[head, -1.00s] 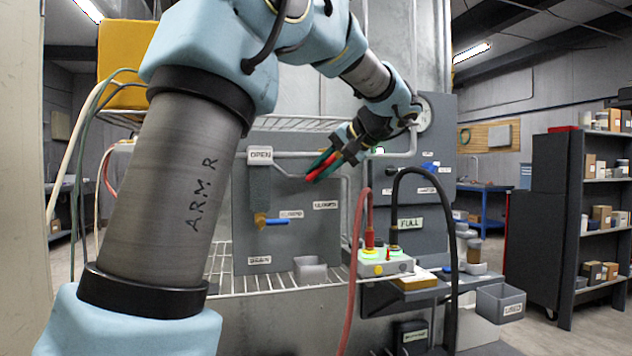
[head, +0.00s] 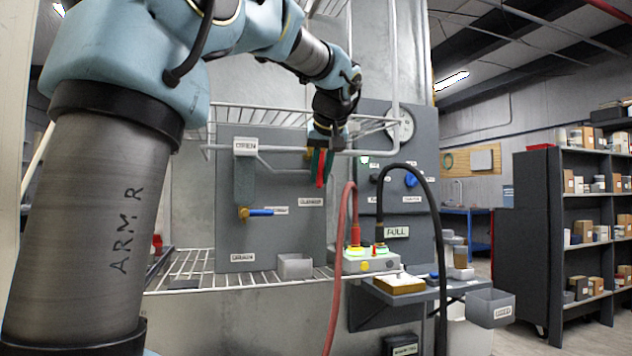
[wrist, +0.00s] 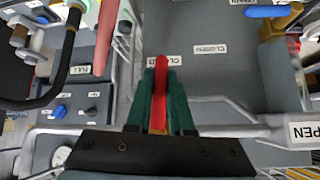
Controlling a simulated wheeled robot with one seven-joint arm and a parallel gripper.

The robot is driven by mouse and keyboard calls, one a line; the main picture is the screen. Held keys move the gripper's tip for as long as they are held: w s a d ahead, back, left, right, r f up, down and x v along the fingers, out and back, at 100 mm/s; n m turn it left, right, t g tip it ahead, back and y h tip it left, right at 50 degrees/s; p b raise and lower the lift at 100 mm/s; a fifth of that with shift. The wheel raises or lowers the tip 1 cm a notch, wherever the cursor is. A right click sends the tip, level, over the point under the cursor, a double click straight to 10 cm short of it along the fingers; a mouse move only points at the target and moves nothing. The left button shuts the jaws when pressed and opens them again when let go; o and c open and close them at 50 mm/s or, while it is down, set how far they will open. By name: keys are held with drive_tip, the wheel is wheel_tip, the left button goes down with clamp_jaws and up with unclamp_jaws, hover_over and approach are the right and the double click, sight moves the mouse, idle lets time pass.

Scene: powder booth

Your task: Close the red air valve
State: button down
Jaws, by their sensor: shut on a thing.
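The red air valve's handle (head: 321,168) hangs nearly straight down from the pipe in the head view. In the wrist view the red handle (wrist: 160,90) lies between the green fingers of my gripper (wrist: 160,100), with a brass part at its base by the pipe. My gripper (head: 321,160) is shut on the handle from above. The handle's tip lies close to a white label (head: 311,202), which seems to read CLOSED. An OPEN sign (head: 245,147) is farther left on the pipe. The fingers and pipe hide much of the valve body.
A brass valve with a blue handle (head: 260,212) is at lower left on the grey panel. A control box (head: 368,262) with red and black hoses stands right of it. A wire shelf (head: 200,270) runs below; a round gauge (head: 402,126) is at right.

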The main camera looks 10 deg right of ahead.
drive_tip(key=shift+d+h, duration=0.15)
drive_tip(key=shift+h, duration=0.15)
drive_tip(key=shift+d+b, duration=0.1)
drive_tip(key=shift+b, duration=0.2)
drive_tip(key=c, duration=0.8)
unclamp_jaws()
drive_tip(key=v, duration=1)
drive_tip(key=shift+s+r+p, duration=0.2)
drive_tip(key=shift+s+p, duration=0.1)
drive_tip(key=shift+p, duration=0.1)
